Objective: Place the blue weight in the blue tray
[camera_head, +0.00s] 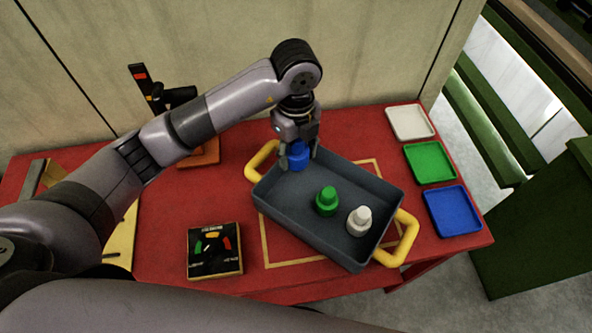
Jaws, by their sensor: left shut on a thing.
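The blue weight (299,155) is between the fingers of my left gripper (298,158), which is shut on it. The gripper points down over the back left corner of a grey bin with yellow handles (285,217). I cannot tell whether the weight touches the bin floor. The blue tray (452,210) lies empty at the right edge of the red table, in front of the green tray. My right gripper is not in view.
A green weight (326,201) and a white weight (359,221) stand in the grey bin. A green tray (430,162) and a white tray (410,122) lie empty at the right. A dial box (214,250) sits at the front left. A wall stands behind the table.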

